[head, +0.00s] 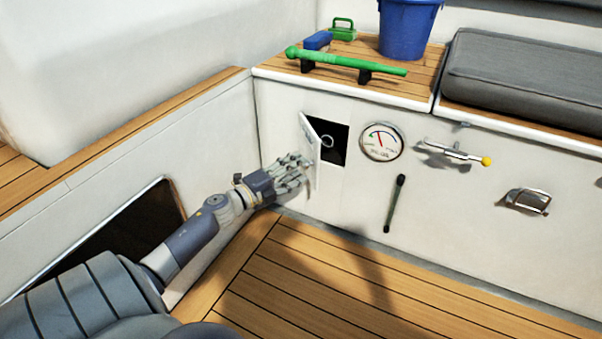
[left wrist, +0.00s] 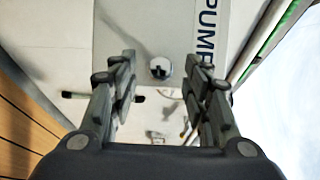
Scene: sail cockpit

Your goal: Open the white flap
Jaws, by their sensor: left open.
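The white flap (head: 311,152) stands ajar in the head view, swung outward at the left side of a dark square opening (head: 340,150) in the white cockpit wall. A metal ring (head: 327,141) shows in the opening. My left gripper (head: 294,170) is at the flap's left side, with its fingers close to it; contact cannot be told. In the left wrist view the left gripper (left wrist: 160,66) is open, fingers spread and nothing held. A panel lettered "PUMP" (left wrist: 208,18), apparently the flap, lies ahead of it. A round dark knob (left wrist: 160,67) appears between the fingers. My right gripper is not in view.
Right of the opening are a round gauge (head: 381,142), a lever with a yellow knob (head: 458,153), a dark vertical handle (head: 395,204) and a metal latch (head: 528,201). The plank floor (head: 330,285) is clear.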

